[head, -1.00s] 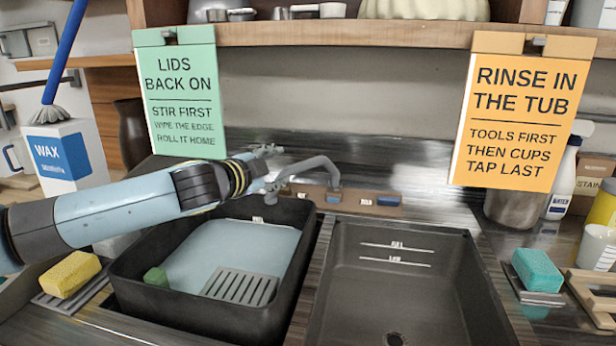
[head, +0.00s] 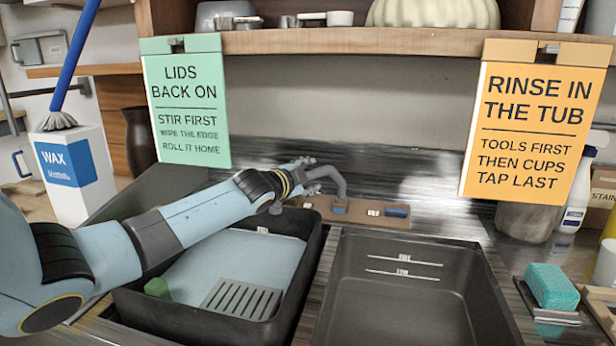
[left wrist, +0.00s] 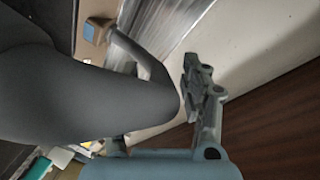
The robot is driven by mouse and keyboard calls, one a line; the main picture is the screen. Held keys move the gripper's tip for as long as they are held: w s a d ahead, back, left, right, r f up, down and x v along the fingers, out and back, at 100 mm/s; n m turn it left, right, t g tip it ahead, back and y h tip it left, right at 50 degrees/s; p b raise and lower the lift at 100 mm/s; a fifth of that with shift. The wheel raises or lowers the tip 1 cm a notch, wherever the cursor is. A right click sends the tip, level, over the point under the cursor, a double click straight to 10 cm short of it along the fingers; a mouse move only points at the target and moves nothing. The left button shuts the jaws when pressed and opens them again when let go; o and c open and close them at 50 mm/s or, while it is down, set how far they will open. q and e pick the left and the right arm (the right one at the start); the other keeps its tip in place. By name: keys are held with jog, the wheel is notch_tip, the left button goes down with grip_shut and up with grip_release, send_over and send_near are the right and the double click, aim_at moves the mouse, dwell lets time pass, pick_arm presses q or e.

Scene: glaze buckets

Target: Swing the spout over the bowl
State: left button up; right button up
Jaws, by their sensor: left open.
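The grey spout (head: 340,184) rises from its base on the ledge behind the basins and bends left, its far part hidden by my left gripper (head: 300,168). In the left wrist view the spout (left wrist: 143,55) runs from its mount into a large dark grey shape close to the camera, covering one finger. The other finger (left wrist: 200,90) stands open beside the spout; I cannot tell whether they touch. The empty dark bowl (head: 400,300) with two white level lines lies right of the spout. My right gripper is not in view.
A black tub (head: 310,262) with pale liquid, a slotted grate and a green block lies left, under my arm. A green sign (head: 187,105) and an orange sign (head: 530,120) hang from the shelf. A teal sponge (head: 552,286) sits right of the bowl.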

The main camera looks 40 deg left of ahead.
pick_arm(q)
jog(key=shift+c, duration=0.4)
grip_shut()
jog(key=shift+f, duration=0.15)
